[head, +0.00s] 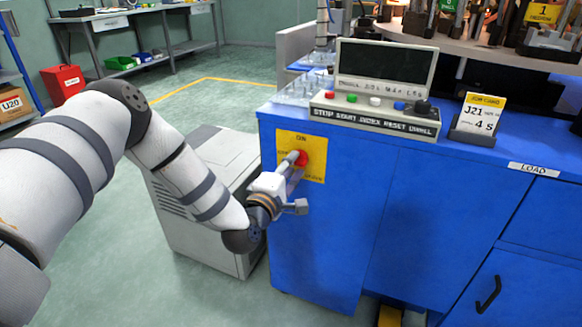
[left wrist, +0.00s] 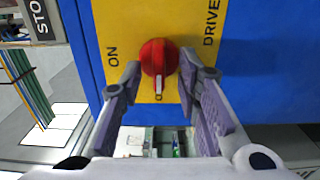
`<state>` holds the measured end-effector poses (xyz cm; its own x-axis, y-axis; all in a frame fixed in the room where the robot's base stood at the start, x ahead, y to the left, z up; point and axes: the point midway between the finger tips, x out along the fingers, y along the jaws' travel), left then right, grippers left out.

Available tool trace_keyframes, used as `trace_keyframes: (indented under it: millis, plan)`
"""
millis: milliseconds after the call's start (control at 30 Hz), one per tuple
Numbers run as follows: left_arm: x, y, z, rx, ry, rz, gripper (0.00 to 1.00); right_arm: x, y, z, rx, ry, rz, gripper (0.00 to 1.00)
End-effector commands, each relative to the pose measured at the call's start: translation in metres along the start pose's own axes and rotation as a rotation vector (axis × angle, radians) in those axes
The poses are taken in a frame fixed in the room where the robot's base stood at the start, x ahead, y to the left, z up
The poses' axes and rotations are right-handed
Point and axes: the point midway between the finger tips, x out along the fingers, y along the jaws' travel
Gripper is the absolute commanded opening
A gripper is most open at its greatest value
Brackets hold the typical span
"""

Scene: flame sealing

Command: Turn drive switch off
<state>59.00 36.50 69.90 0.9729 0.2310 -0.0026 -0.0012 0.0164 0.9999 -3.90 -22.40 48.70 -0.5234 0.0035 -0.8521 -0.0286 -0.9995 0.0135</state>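The drive switch is a red rotary knob (head: 302,158) on a yellow plate (head: 314,141) on the blue cabinet's front. In the left wrist view the knob (left wrist: 158,56) is near the top middle, between the labels ON and DRIVE. Its white pointer points down in that picture, away from ON, towards a small dark mark I cannot read surely. My left gripper (head: 296,168) is at the switch. In the left wrist view its two fingers (left wrist: 161,72) stand apart on either side of the knob, with narrow gaps showing. My right gripper is not in view.
A sloped panel (head: 375,117) with coloured buttons and a dark screen stands on the cabinet top, above the switch. A job-card holder (head: 478,122) is to its right. A grey box-shaped unit (head: 212,200) stands on the floor left of the cabinet, behind my left arm.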

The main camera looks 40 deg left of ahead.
Motion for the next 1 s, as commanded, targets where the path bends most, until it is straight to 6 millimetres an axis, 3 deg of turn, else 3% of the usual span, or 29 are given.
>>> trace_keyframes:
  millis: [267,500,700,1000]
  plan:
    - [-0.009,0.000,-0.001,0.001,0.001,0.000,0.30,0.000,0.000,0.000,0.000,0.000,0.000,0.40]
    - [-0.072,-0.001,0.000,-0.002,0.001,-0.004,0.30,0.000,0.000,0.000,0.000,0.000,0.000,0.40]
    - [-0.111,0.000,0.000,0.000,0.001,-0.001,0.30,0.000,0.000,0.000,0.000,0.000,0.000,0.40]
    - [-0.120,0.000,0.000,0.001,0.001,0.002,0.30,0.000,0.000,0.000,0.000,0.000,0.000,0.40]
